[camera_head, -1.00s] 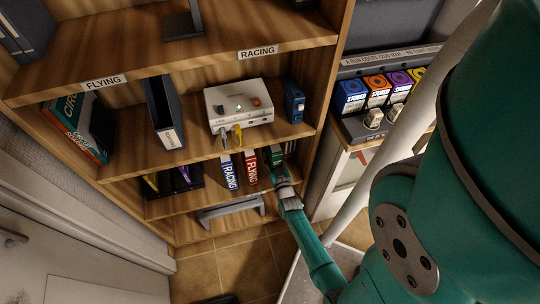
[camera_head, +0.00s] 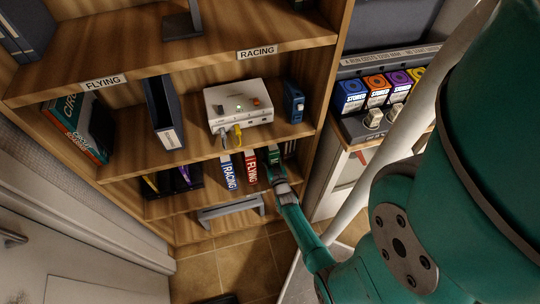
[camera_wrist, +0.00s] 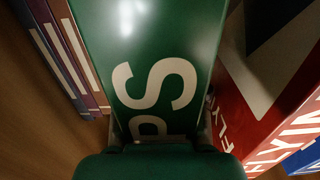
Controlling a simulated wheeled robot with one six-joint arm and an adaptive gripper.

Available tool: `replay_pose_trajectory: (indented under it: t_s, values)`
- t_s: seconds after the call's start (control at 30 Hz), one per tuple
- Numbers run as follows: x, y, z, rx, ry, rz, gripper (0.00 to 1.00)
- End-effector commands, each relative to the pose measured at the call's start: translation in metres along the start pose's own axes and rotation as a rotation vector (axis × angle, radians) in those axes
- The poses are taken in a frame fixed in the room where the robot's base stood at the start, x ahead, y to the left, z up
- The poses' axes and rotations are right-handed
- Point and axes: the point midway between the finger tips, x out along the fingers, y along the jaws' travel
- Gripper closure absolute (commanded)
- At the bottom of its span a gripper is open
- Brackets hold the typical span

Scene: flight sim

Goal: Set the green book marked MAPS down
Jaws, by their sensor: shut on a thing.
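The green book (camera_head: 274,158) is at the lower shelf of the bookcase, just right of the red FLYING book (camera_head: 251,168). My gripper (camera_head: 278,177) is shut on its near end. In the wrist view the green book (camera_wrist: 160,50) fills the middle, with the letters "PS" showing; the rest of the word is hidden by my gripper (camera_wrist: 160,150). The red book (camera_wrist: 270,100) stands close on its right there. I cannot tell whether the green book's underside touches the shelf.
The blue RACING book (camera_head: 229,172) stands left of the red one. Several thin books (camera_wrist: 65,50) stand left of the green book in the wrist view. A white box with cables (camera_head: 238,105) sits on the shelf above. The bookcase's side panel (camera_head: 322,100) bounds the right.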

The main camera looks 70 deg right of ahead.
Motion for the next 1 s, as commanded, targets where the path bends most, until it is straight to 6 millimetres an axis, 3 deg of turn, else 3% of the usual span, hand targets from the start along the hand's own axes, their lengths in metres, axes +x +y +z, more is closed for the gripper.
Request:
replay_pose_trajectory:
  t_s: [0.07, 0.1, 0.2, 0.6, 0.77, 1.0]
  values:
    - [0.001, 0.000, 0.001, 0.000, 0.001, 0.000, 1.00]
    - [0.000, 0.000, 0.003, 0.000, -0.002, 0.000, 0.52]
    - [0.000, 0.000, 0.003, 0.000, -0.001, 0.000, 0.32]
    - [-0.003, 0.000, 0.000, 0.000, -0.001, 0.000, 0.32]
    - [-0.026, 0.000, 0.001, 0.000, -0.003, -0.001, 0.32]
    - [-0.074, 0.000, 0.001, 0.001, -0.003, -0.001, 0.32]
